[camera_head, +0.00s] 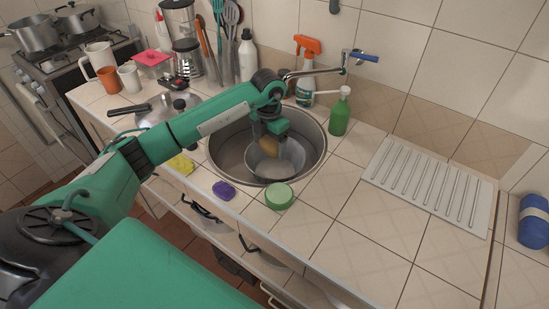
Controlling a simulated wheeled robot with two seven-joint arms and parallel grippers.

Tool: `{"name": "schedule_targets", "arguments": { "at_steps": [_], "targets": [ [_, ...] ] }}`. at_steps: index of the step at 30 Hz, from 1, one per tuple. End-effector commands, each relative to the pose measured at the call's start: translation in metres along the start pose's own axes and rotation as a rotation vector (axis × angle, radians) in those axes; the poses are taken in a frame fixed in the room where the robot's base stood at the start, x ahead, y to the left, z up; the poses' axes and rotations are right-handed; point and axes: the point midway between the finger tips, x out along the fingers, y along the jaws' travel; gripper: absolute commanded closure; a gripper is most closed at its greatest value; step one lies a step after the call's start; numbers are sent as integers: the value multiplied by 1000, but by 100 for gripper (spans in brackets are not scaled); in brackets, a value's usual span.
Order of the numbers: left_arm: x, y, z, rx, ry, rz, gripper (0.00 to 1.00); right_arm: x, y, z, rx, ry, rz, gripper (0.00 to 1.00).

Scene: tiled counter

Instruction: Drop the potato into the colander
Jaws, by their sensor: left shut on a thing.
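My left gripper (271,136) reaches over the sink (232,137) and points down. It is shut on the brown potato (268,147), which shows just below the fingers. The grey metal colander (277,177) sits in the sink, directly beneath the gripper. The potato appears at the colander's back rim or just above its opening; I cannot tell whether it touches. The fingertips are small and partly hidden by the wrist. My right gripper is out of view.
A purple sponge (224,190) and a green round container (279,196) lie on the counter in front of the sink. The faucet (320,72), spray bottle (305,80) and green soap bottle (340,115) stand behind. A white drainboard (408,184) is at right.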

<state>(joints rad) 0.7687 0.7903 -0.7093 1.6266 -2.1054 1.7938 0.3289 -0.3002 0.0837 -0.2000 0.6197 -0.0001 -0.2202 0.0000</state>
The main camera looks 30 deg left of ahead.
Motion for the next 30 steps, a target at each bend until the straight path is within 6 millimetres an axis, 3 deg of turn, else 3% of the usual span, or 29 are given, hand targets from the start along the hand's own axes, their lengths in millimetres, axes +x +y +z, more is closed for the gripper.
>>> {"name": "schedule_targets", "arguments": {
  "at_steps": [6,15,27,30],
  "targets": [
    [12,8,1,-125,5,-3,47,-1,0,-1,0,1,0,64],
    [61,8,1,-129,4,-3,47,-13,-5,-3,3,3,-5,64],
    [103,8,1,-127,4,-2,47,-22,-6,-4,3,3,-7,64],
    [104,8,1,-126,2,-1,47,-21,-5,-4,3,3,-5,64]
  ]
}}
